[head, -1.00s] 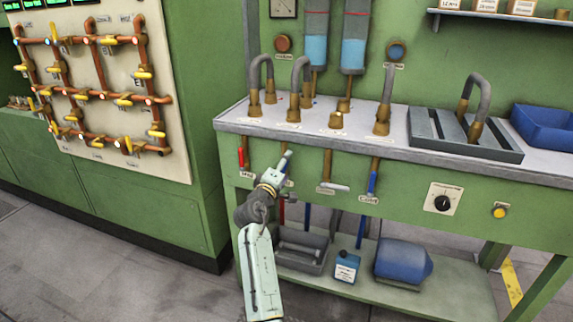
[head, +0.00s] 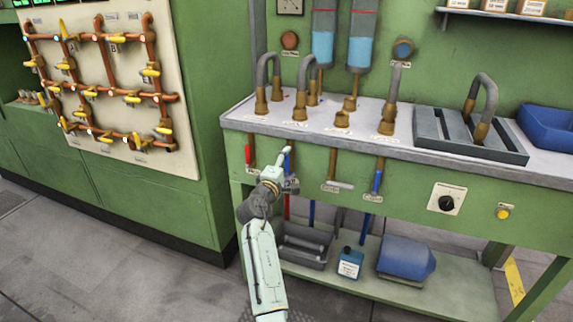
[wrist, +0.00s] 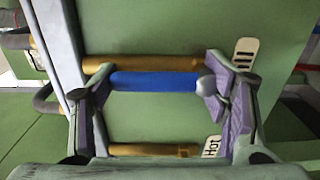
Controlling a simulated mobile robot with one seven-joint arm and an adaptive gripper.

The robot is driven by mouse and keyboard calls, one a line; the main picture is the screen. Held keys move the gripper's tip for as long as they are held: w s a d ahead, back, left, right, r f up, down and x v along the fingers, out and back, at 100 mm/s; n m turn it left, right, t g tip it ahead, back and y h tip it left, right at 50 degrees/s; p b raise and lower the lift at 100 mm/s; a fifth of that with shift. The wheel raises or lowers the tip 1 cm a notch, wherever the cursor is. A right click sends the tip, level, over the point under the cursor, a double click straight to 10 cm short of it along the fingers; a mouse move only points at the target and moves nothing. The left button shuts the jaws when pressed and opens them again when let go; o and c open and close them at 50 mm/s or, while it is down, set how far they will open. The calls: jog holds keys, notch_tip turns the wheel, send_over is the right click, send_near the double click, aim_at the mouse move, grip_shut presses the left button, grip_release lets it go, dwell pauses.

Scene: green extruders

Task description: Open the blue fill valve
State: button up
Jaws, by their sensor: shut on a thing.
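A blue valve handle (wrist: 150,81) lies across the wrist view beside a brass pipe (wrist: 125,64). The fingers of my gripper (wrist: 160,92) are at its two ends, and the right finger touches it near a round silver part (wrist: 206,84). My gripper is shut on the handle, spanning its length. In the head view my gripper (head: 283,168) is at the second valve from the left on the bench front, and a strip of blue handle (head: 288,160) shows past it. Another blue handle (head: 377,180) hangs vertical further right.
A red handle (head: 248,155) hangs close left of my gripper. A lower shelf (head: 345,284) holds a blue bottle (head: 350,263) and a blue container (head: 406,257).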

jog(key=o, duration=1.7)
jog(key=shift+s+a, duration=0.1)
jog(key=v, duration=1.1)
jog(key=shift+s, duration=0.35)
jog(key=shift+a, duration=0.1)
